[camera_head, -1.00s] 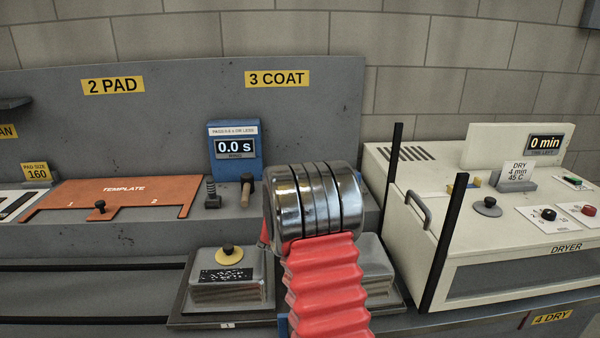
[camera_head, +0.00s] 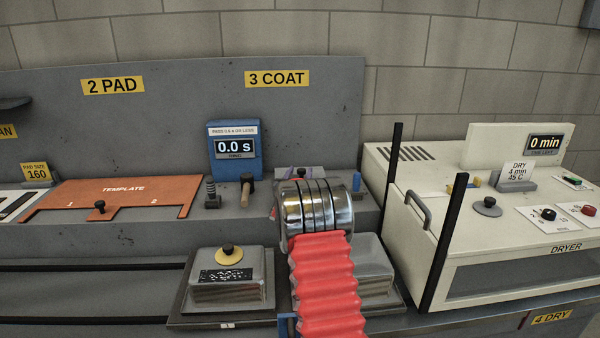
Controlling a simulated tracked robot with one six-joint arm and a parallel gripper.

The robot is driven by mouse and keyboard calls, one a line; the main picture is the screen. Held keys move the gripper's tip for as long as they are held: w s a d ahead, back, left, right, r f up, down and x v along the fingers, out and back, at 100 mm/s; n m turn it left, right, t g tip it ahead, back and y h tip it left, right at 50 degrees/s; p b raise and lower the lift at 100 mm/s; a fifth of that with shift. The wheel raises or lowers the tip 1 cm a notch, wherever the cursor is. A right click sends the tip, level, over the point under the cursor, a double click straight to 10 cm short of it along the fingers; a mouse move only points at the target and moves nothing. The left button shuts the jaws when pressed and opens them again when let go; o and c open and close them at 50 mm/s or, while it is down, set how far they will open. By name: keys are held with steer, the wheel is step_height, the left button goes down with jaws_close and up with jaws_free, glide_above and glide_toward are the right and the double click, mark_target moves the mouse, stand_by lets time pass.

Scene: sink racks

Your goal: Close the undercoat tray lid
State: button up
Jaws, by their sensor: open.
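Two grey trays sit side by side on a dark base below the 3 COAT sign (camera_head: 277,78). The left tray (camera_head: 227,290) carries a yellow disc with a black knob (camera_head: 228,250) on top and a black speckled label; a small plate marked 1 is in front of it. The right tray (camera_head: 374,262) is partly hidden behind my arm, which has a red bellows and shiny metal rings. My arm reaches away from the camera over the gap between the trays. My gripper is hidden behind the rings, so its fingers and any contact do not show.
An orange template (camera_head: 120,195) lies at left. The cream dryer (camera_head: 470,215), with dark upright posts at its near left side, bounds the right.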

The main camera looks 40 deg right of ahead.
steer(key=shift+x, duration=0.9)
jaws_close()
steer(key=shift+a, duration=0.1)
